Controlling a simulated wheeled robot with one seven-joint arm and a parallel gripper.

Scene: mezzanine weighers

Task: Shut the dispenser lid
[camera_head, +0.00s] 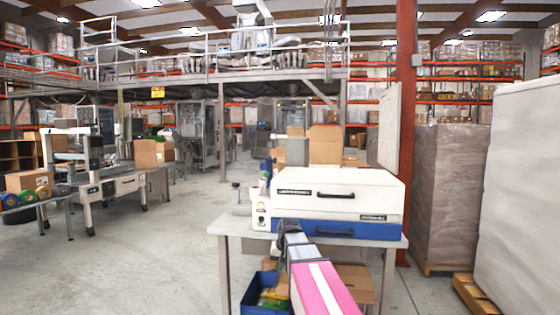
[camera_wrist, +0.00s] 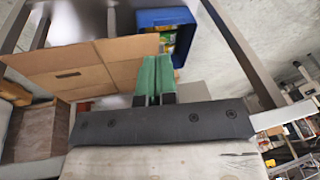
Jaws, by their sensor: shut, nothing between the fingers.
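A white and blue boxy machine (camera_head: 365,192), which looks like the dispenser, sits on a grey table in the head view. Its white upper part and its blue lower part each have a dark handle on the front. A pale flat panel (camera_head: 389,128) stands nearly upright behind its right end; I cannot tell whether this is its raised lid. My arm reaches up toward the machine's front left. My gripper (camera_wrist: 153,78) shows in the wrist view with its green fingers together and nothing between them. Its fingertips are hidden or unclear in the head view.
The grey table (camera_head: 228,229) has a blue bin (camera_head: 259,290) below it, also in the wrist view (camera_wrist: 166,17), beside cardboard boxes (camera_wrist: 75,70). A red post (camera_head: 405,100) and a wrapped pallet (camera_head: 450,190) stand at right.

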